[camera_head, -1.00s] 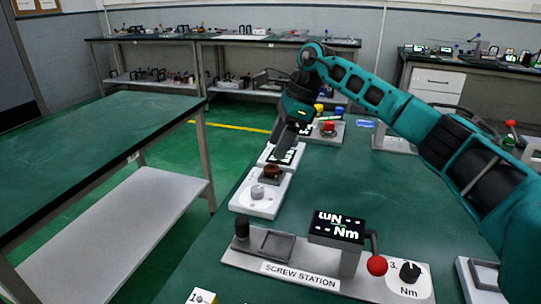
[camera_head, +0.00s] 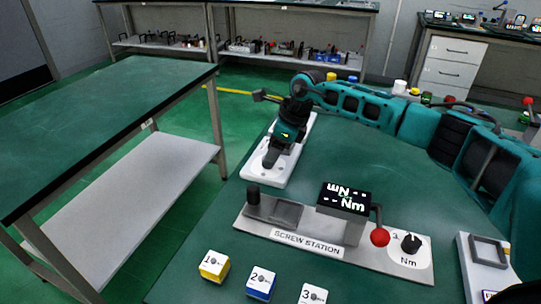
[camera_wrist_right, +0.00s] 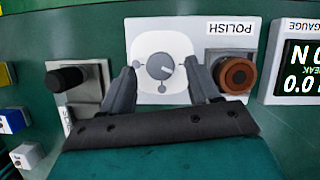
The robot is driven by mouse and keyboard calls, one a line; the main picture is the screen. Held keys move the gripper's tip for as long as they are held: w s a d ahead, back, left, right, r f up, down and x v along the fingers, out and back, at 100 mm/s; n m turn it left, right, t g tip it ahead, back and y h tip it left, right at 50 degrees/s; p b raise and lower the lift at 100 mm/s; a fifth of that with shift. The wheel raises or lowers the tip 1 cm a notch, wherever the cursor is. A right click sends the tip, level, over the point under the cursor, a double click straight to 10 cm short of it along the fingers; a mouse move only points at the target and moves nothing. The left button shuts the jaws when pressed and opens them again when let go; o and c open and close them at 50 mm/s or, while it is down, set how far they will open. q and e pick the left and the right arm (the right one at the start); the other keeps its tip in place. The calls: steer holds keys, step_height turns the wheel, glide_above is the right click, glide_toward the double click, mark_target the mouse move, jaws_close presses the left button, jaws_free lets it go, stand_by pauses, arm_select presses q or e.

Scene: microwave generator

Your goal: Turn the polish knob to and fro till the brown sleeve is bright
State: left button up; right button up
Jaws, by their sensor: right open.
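The grey polish knob (camera_wrist_right: 161,66) sits on a white round-cornered dial plate in the right wrist view. My right gripper (camera_wrist_right: 160,68) is open, with one finger to each side of the knob and visible space between. The brown sleeve (camera_wrist_right: 236,74) stands in a dark holder on the same white polish station (camera_wrist_right: 145,30), just right of the right finger. Its colour is dull reddish brown. In the head view my right gripper (camera_head: 270,158) points down over the station's white base (camera_head: 257,173) and hides the knob and sleeve. My left gripper is not in view.
The screw station (camera_head: 320,247) with its red-ball lever (camera_head: 380,237) stands nearer on the green table. Several numbered blocks, one of them yellow-sided (camera_head: 214,265), lie in front. A gauge display (camera_wrist_right: 303,66) is beside the sleeve. The table's middle is clear.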

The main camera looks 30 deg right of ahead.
steer(key=shift+x, duration=0.85)
steer(key=shift+c, duration=0.2)
steer(key=c, duration=1)
